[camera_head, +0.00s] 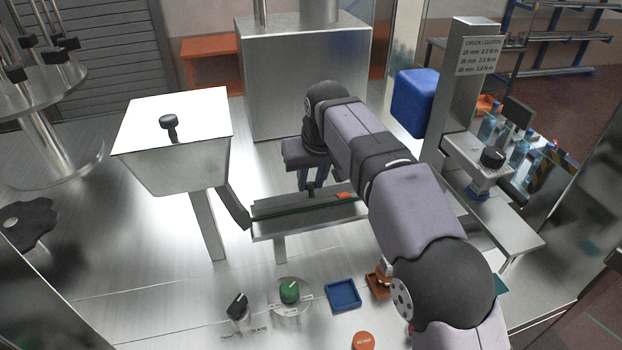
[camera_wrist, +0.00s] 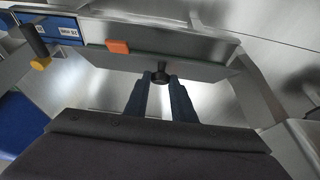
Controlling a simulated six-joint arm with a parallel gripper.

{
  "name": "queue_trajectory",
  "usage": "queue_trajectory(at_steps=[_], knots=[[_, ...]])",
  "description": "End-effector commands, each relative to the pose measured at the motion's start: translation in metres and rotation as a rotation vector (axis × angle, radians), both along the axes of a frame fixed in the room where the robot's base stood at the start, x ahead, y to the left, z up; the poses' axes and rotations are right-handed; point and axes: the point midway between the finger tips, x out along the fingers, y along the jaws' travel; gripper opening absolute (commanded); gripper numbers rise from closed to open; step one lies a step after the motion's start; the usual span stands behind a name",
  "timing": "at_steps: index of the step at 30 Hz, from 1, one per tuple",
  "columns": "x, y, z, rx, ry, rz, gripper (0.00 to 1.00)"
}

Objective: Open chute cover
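The chute cover is a flat metal plate (camera_head: 285,207) on the chute in the middle of the bench; it also shows in the wrist view (camera_wrist: 195,66). It lies flat and has a small black knob (camera_wrist: 160,78), visible in the head view too (camera_head: 311,187). My gripper (camera_head: 310,184) points down at this knob. In the wrist view its two blue fingers (camera_wrist: 160,84) stand apart, with the knob at or just beyond their tips. I cannot tell whether either finger touches it.
A hopper (camera_head: 170,165) with a black-knobbed lid stands left of the chute. An orange piece (camera_head: 344,196) sits on the chute, right of the knob. Control knobs, including a green one (camera_head: 290,291), and a blue tray (camera_head: 343,295) are in front. A metal block (camera_head: 300,80) stands behind.

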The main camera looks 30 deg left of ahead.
Motion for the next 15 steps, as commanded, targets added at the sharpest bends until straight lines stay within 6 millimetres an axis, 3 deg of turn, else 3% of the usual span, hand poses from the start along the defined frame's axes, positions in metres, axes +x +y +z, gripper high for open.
queue_trajectory(at_steps=[15], knots=[[0.01,0.01,0.011,-0.054,0.053,-0.001,0.0]])
